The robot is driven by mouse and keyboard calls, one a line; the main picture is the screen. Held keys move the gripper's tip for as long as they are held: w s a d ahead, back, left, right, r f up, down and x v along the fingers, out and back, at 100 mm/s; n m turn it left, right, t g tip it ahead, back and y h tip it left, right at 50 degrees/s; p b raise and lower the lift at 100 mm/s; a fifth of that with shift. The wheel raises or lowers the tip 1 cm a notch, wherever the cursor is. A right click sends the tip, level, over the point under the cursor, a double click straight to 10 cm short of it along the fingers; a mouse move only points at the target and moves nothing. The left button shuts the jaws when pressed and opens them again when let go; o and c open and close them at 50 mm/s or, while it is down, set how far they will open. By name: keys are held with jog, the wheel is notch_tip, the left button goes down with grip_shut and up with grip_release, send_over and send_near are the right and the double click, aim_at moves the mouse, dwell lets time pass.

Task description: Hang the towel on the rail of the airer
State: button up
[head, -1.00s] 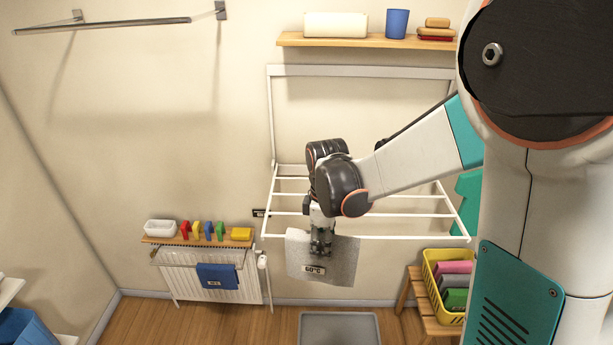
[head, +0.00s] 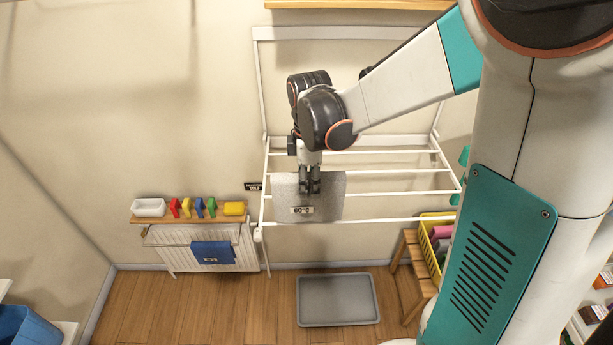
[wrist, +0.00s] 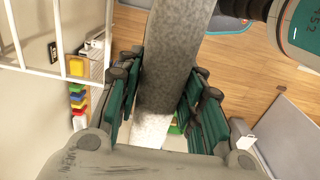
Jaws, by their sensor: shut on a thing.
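The grey towel (head: 328,205) with a "60°C" label hangs from my gripper (head: 309,186). It also shows between the green finger pads in the wrist view (wrist: 175,60), where my gripper is shut on it. The white wall airer (head: 395,193) has several rails. In the head view the towel covers the left part of the middle rails, and its lower edge lies near the front rail. I cannot tell whether the towel touches a rail. My gripper and wrist hide some of the back rails.
A radiator (head: 172,255) with a blue cloth (head: 212,252) stands to the left, below a small shelf with coloured items. A grey tray (head: 338,300) lies on the floor below. A yellow basket (head: 428,238) on a wooden stool stands right.

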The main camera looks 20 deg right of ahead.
jog(key=shift+s, duration=0.1)
jog(key=shift+w, duration=0.2)
jog(key=shift+f, duration=0.1)
jog(key=shift+s+f+b, duration=0.15)
jog(key=shift+f+b, duration=0.2)
jog(key=shift+b, duration=0.25)
jog(key=shift+f+b, duration=7.1)
jog(key=shift+f, duration=1.3)
jog(key=o, duration=1.1)
jog(key=shift+o, duration=0.2)
